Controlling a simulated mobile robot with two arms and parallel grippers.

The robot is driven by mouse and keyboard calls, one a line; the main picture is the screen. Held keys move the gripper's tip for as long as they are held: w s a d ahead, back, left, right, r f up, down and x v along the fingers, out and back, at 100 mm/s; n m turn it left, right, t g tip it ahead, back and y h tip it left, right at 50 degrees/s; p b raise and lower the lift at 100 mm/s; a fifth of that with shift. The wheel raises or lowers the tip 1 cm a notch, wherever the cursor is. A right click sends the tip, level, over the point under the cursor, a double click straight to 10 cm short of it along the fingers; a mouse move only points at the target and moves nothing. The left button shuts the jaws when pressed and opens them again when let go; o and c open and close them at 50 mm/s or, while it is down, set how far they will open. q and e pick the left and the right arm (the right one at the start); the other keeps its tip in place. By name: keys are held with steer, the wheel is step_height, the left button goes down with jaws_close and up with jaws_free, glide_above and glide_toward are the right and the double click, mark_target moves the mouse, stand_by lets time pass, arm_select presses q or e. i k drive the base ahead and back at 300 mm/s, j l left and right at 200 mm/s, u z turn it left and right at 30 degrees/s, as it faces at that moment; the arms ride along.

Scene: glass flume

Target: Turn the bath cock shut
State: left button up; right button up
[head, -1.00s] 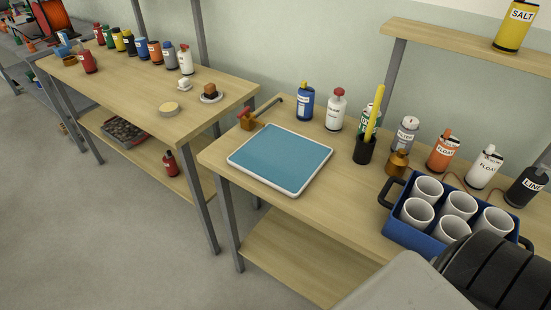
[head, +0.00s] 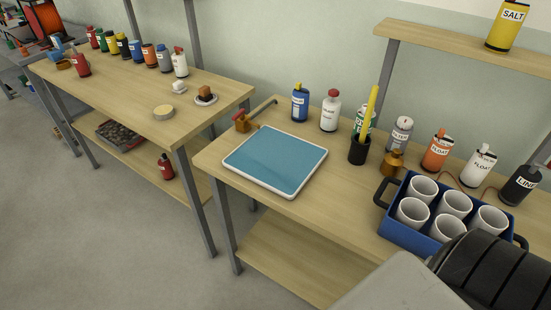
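A small brass cock (head: 242,124) with a red handle stands at the left back of the right-hand bench, beside a flat tray. A thin dark pipe (head: 264,107) runs from it toward the wall. The handle's exact angle is too small to tell. The tray (head: 289,196) has a white rim and a flat blue inside, and lies just in front of the cock.
A blue crate (head: 408,232) with several white cups stands at the right. Bottles, a black pot (head: 358,151) with a yellow stick and a brass weight-like piece (head: 392,163) line the back. A gap separates the left bench (head: 130,105). The bench strip right of the tray is clear.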

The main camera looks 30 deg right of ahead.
mark_target(241, 112)
steer(key=i+j+z, duration=0.15)
steer(key=z, duration=0.3)
steer(key=i+j+z, duration=0.2)
steer(key=z, duration=0.2)
